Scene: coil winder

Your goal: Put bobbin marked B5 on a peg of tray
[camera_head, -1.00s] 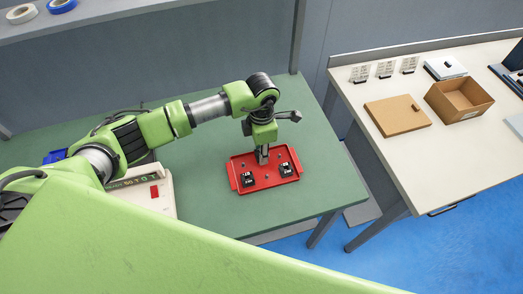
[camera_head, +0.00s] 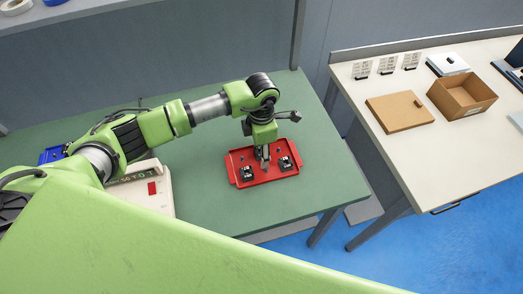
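The red tray (camera_head: 236,184) lies on the green table. Two black bobbins with pale marks sit on it, a left one (camera_head: 247,174) and a right one (camera_head: 285,164); their marks are too small to read, so I cannot tell which is B5. Small grey pegs show on the tray. My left gripper (camera_head: 265,163) points down over the middle of the tray, between the two bobbins. Its fingers are too small to tell whether they are open or shut, or hold anything. My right gripper is not in view.
A pale device with a display and red button (camera_head: 153,188) stands left of the tray, partly behind my arm. A blue bin (camera_head: 51,155) is farther left. The white table at right holds an open cardboard box (camera_head: 462,98) and its lid (camera_head: 400,112). Green table around the tray is clear.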

